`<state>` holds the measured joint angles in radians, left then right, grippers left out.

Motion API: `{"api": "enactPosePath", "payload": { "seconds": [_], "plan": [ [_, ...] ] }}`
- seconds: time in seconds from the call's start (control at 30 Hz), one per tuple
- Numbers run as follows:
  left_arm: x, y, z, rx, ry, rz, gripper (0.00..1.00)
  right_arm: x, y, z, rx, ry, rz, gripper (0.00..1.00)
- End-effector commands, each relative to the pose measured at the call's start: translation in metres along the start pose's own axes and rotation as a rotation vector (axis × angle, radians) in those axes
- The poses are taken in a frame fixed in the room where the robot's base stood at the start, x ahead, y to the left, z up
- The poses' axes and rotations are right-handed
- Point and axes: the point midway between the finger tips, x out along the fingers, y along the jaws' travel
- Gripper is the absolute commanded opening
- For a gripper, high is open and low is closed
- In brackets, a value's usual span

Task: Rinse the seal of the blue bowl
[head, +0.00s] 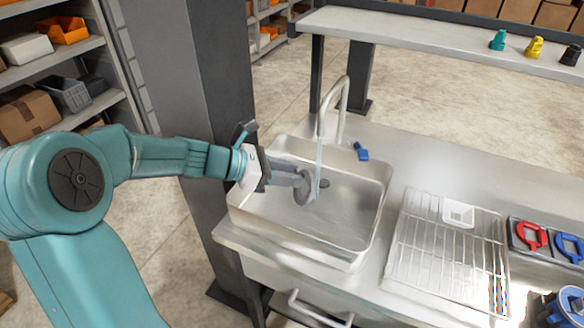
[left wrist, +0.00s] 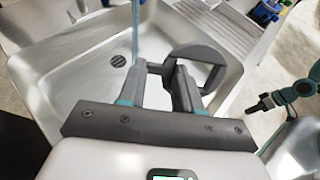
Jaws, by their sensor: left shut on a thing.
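My left gripper (head: 300,178) is over the sink, shut on a grey round seal (head: 307,191). In the left wrist view, the seal (left wrist: 196,54) is a dark grey ring at the fingertips (left wrist: 165,74), partly hidden by the finger. A thin water stream (head: 319,165) falls from the curved tap (head: 338,95) right beside the seal. The stream shows in the left wrist view (left wrist: 135,28) near the left finger; I cannot tell if it hits the seal. A blue container (head: 568,305), perhaps the bowl, is cut off at the right edge. My right gripper (left wrist: 264,103) is small in the left wrist view.
The steel sink (head: 375,205) has a drain (left wrist: 118,60). A wire drying rack (head: 420,250) lies right of it, with a small white piece on top. A dark holder carries a red ring (head: 528,237) and a blue ring (head: 570,246). A blue piece (head: 361,151) sits behind the sink.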

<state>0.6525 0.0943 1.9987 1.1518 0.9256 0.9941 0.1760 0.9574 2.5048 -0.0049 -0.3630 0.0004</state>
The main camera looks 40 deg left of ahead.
Motion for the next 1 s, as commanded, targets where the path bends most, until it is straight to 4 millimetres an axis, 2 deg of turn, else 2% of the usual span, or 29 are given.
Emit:
{"api": "enactPosePath", "payload": {
  "seconds": [0.37,0.47,0.57,0.7,0.8,0.9,1.0],
  "plan": [
    [0.002,-0.006,0.003,0.016,0.014,-0.03,0.12,-0.001,0.0,0.0,0.0,0.0,0.0,0.0],
    [0.009,-0.022,0.011,0.065,0.061,-0.121,0.12,-0.002,-0.001,0.0,0.0,0.0,0.0,0.0],
    [0.017,-0.051,0.021,0.163,0.154,-0.277,0.12,-0.004,-0.001,0.0,0.0,0.0,0.0,0.0],
    [0.021,-0.098,0.029,0.394,0.352,-0.547,0.12,-0.007,-0.003,0.0,0.0,0.0,0.0,0.0],
    [0.015,-0.123,0.029,0.619,0.513,-0.717,0.12,-0.01,-0.004,0.0,0.0,0.0,0.0,0.0],
    [0.003,-0.134,0.029,0.866,0.658,-0.831,0.12,-0.012,-0.004,0.0,0.0,0.0,0.0,0.0],
    [-0.01,-0.133,0.033,1.088,0.765,-0.883,0.12,-0.015,-0.005,0.0,0.0,0.0,0.0,0.0]
  ]
}}
